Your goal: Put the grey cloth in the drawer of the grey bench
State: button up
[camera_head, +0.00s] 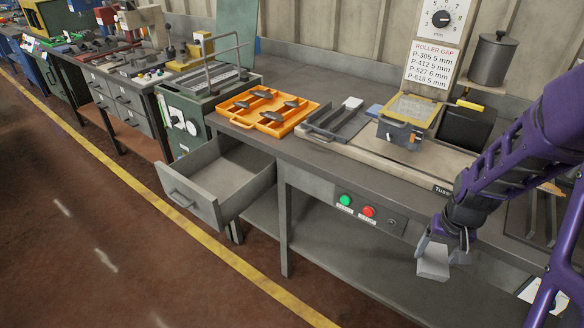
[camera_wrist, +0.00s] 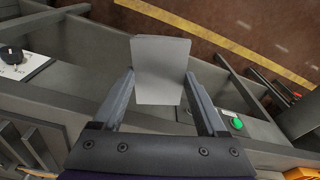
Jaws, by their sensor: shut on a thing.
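My gripper (camera_head: 443,246) is shut on a light grey, flat-sided piece, which I take to be the grey cloth (camera_head: 432,264). It hangs in front of the bench's front edge, right of the red button. In the wrist view the cloth (camera_wrist: 160,68) sits between the two fingers (camera_wrist: 160,88) and reaches past their tips. The grey bench (camera_head: 312,172) runs across the head view. Its drawer (camera_head: 196,204) is pulled open at the bench's left end and looks empty. The drawer is well to the left of my gripper.
An orange tray (camera_head: 232,110) with dark parts stands on the bench top behind the drawer. Green (camera_head: 345,200) and red (camera_head: 368,211) buttons sit on the bench front between drawer and gripper. A yellow-framed fixture (camera_head: 412,108) stands farther back. Floor in front of the drawer is clear.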

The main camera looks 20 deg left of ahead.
aim_at(235, 185)
jog(key=i+j+u, duration=0.5)
jog(key=j, duration=0.15)
jog(key=i+j+u, duration=0.5)
jog(key=i, duration=0.05)
